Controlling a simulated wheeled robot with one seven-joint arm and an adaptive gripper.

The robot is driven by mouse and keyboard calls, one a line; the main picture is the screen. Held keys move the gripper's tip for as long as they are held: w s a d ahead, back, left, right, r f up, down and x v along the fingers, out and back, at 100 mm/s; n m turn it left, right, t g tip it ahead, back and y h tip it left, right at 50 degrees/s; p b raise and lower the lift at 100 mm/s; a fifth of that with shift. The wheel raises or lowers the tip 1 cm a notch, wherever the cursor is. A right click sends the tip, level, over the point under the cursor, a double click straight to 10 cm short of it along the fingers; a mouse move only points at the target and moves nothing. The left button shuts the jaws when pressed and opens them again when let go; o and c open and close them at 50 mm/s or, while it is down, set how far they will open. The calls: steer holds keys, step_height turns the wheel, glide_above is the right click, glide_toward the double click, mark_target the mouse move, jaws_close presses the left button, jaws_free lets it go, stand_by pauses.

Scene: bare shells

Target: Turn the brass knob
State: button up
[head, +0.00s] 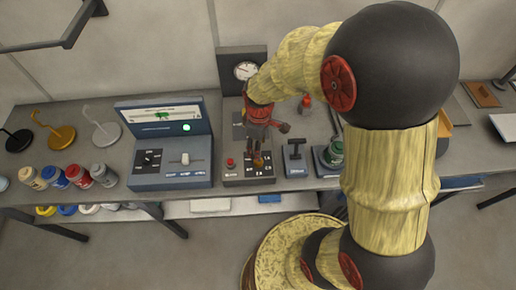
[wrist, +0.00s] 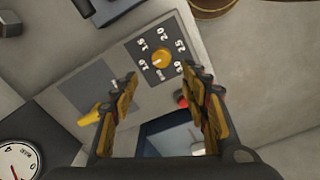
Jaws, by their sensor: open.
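The brass knob (wrist: 160,62) is a small round yellow knob with a pale pointer mark, on a dark square dial plate (wrist: 143,44) with white numbers around it. In the wrist view it lies just beyond and between the fingertips of my gripper (wrist: 160,71). My gripper is open and nothing is between its fingers; I see no contact with the knob. In the head view my gripper (head: 258,160) points down over the grey panel box (head: 235,183), and the knob cannot be made out behind the fingers.
A red button (wrist: 183,101) and a yellow lever (wrist: 92,116) share the panel. A round gauge (head: 244,71) stands behind it. A control console (head: 165,120) is at left, a black-handled lever box (head: 295,158) at right. Several jars (head: 80,175) stand further left.

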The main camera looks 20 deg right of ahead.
steer(key=shift+w+f+n+p, duration=0.1)
steer(key=shift+f+n+p, duration=0.2)
steer(key=shift+f, duration=0.3)
step_height(320, 180, down, 8)
steer(key=shift+r+b, duration=0.1)
steer(key=shift+b, duration=0.3)
steer(key=shift+c, duration=0.6)
steer(key=c, duration=1)
steer(key=shift+c, duration=0.2)
steer(key=m, duration=1.1)
steer(key=shift+m, duration=0.3)
